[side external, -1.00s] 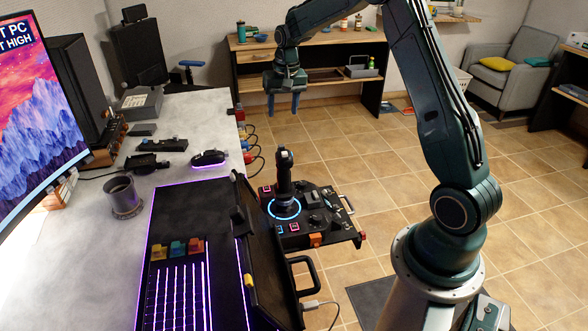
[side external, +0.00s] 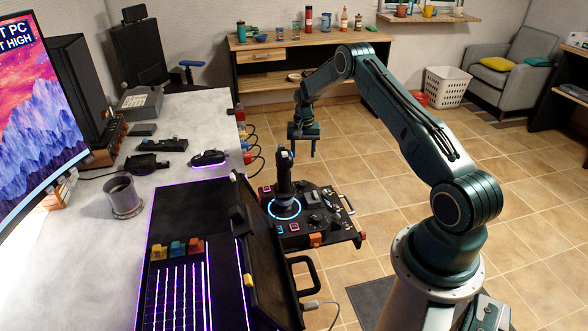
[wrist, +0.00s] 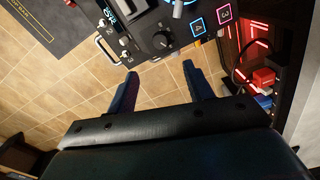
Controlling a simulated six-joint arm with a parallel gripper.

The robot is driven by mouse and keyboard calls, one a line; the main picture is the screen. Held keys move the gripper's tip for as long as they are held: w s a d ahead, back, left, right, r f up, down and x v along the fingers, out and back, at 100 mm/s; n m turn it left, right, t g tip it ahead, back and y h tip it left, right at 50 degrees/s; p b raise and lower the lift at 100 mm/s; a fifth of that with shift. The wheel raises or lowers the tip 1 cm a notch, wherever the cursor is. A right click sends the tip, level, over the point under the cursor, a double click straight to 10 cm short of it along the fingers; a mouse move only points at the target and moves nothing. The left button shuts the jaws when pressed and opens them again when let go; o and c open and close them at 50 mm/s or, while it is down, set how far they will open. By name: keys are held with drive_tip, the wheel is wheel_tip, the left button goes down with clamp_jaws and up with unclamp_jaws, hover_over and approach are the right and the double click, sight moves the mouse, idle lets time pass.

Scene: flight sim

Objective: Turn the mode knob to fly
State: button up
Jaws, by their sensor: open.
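A black round knob (wrist: 162,40) with a pale mark sits on the control panel (wrist: 148,19) at the top of the wrist view. I take it for the mode knob; its labels are too small to read. In the side view the panel (side external: 335,238) carries an upright joystick (side external: 284,178) in a blue lit ring, and I cannot pick out the mode knob surely there. My gripper (side external: 302,151) is open and empty, pointing down above the panel's far side, clear of it. In the wrist view its blue fingers (wrist: 160,74) are spread apart below the knob, not touching it.
Small switches (wrist: 124,41) and lit buttons (wrist: 198,27) flank the knob. The desk (side external: 190,105) with a grey mug (side external: 123,195) and a monitor (side external: 38,95) is at left. A black tilted case (side external: 268,262) stands left of the panel.

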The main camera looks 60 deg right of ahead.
sight(302, 183)
drive_tip(key=shift+f, duration=0.15)
drive_tip(key=shift+f, duration=6.7)
drive_tip(key=shift+c, duration=0.2)
drive_tip(key=c, duration=0.9)
